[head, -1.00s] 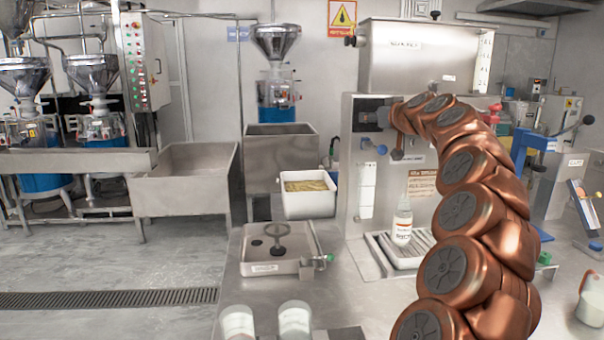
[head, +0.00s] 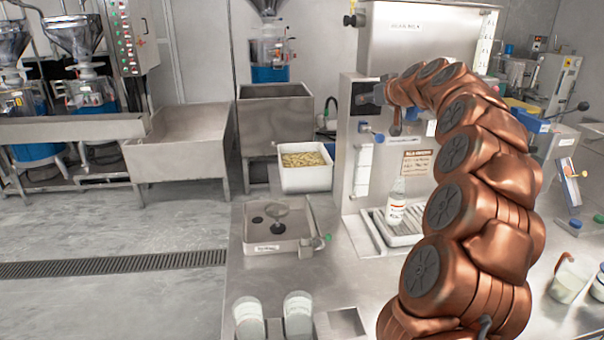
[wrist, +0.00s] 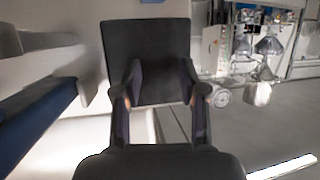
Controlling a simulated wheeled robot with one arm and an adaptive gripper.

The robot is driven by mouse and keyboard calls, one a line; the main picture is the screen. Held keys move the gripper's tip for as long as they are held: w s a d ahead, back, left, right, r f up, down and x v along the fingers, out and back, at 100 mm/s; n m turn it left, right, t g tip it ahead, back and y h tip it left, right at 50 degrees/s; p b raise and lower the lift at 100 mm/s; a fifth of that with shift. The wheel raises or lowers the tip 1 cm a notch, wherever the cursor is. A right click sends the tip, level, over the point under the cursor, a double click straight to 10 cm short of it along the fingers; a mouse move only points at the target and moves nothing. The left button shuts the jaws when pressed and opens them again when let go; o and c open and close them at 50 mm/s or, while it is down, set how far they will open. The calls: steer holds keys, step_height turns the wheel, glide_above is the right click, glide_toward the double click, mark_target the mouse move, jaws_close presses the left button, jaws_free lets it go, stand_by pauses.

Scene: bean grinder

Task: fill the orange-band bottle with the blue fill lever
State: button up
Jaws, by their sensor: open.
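The clear bottle with an orange-red band on its label (head: 396,208) stands upright on the slatted drip tray (head: 418,238) of the steel filling machine (head: 425,55). A blue-ended lever (head: 378,137) sticks out from the machine's front, above and left of the bottle.
A white bin of yellowish pieces (head: 305,172) and a shallow steel tray (head: 275,240) stand left of the machine. Two bottles (head: 298,315) stand at the front. A jug (head: 568,280) is at the right. My arm hides part of the counter.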

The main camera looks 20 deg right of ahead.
steer(key=shift+w+r+p, duration=0.15)
steer(key=shift+r+p, duration=0.05)
steer(key=shift+p, duration=0.15)
steer(key=shift+s+f+b, duration=0.15)
steer(key=shift+s+b, duration=0.15)
steer(key=d+b+v, duration=0.1)
steer(key=b+v, duration=0.1)
steer(key=v, duration=0.6)
steer(key=s+a+f+n+g+y+p, duration=0.1)
steer(key=a+f+g+y, duration=0.15)
steer(key=a, duration=0.65)
steer(key=s+a+f+n+g+y, duration=0.1)
steer(key=a+f, duration=0.2)
steer(key=a, duration=0.7)
steer(key=s+a+f+g, duration=0.2)
steer(key=s+a+f, duration=0.2)
steer(key=a, duration=0.2)
steer(key=s+a+f+g+p, duration=0.1)
steer(key=s+a+f+g, duration=0.1)
steer(key=s+a+f, duration=0.2)
steer(key=shift+s+a, duration=0.65)
steer(key=shift+a, duration=0.55)
steer(key=shift+s+y, duration=0.1)
steer(key=shift+y, duration=0.15)
